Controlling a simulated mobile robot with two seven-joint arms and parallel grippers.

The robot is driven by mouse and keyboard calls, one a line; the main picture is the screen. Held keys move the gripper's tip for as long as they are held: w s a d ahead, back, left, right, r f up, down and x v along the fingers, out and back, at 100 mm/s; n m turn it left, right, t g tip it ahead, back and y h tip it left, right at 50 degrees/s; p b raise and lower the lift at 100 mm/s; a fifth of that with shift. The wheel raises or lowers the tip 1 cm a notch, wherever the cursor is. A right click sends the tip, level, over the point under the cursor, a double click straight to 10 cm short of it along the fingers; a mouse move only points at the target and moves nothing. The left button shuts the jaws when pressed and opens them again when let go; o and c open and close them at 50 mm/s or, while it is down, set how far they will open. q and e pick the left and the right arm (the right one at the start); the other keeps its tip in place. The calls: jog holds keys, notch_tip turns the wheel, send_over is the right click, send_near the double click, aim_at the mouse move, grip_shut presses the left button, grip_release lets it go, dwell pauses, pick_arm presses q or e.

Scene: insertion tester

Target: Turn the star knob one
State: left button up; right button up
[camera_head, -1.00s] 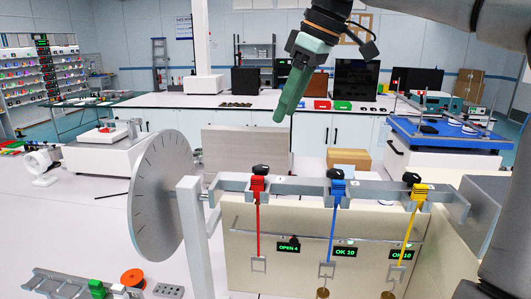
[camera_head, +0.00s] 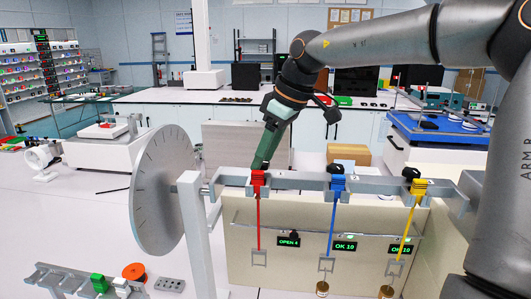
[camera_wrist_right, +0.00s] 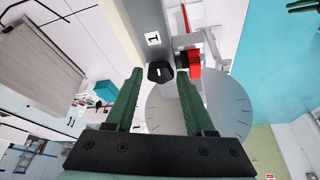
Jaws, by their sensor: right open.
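Star knob one is a black lobed knob (camera_wrist_right: 160,72) beside a label "1" in the right wrist view. It sits on the grey rail (camera_head: 300,184) by the red clamp (camera_head: 258,181). In the head view the gripper hides this knob. My right gripper (camera_head: 260,164) points down at the red clamp's place. In the wrist view its green fingers (camera_wrist_right: 161,80) are open, with the knob showing between their tips. I cannot tell whether they touch it. My left gripper is not in view.
Black knobs stand above the blue clamp (camera_head: 337,183) and yellow clamp (camera_head: 418,188) farther right along the rail. A large grey dial disc (camera_head: 158,190) stands left of the rail.

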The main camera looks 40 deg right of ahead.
jog(key=shift+c, duration=0.4)
grip_shut()
jog(key=shift+n, duration=0.3)
jog(key=n, duration=0.2)
jog(key=n+g+y, duration=0.1)
jog(key=shift+w+d+n, duration=0.15)
jog(key=shift+d+n, duration=0.05)
jog(key=shift+n, duration=0.2)
jog(key=n, duration=0.2)
jog(key=n+g+y, duration=0.1)
jog(key=n, duration=0.1)
jog(key=shift+w+d+y, duration=0.1)
jog(key=shift+w+y, duration=0.1)
jog(key=shift+y, duration=0.1)
jog(key=n+g, duration=0.1)
jog(key=n, duration=0.1)
jog(key=n+g, duration=0.1)
jog(key=n, duration=0.2)
jog(key=shift+w+r, duration=0.1)
jog(key=shift+w, duration=0.05)
jog(key=shift+w+n+g, duration=0.15)
jog(key=shift+n+g, duration=0.65)
jog(key=shift+n, duration=1.1)
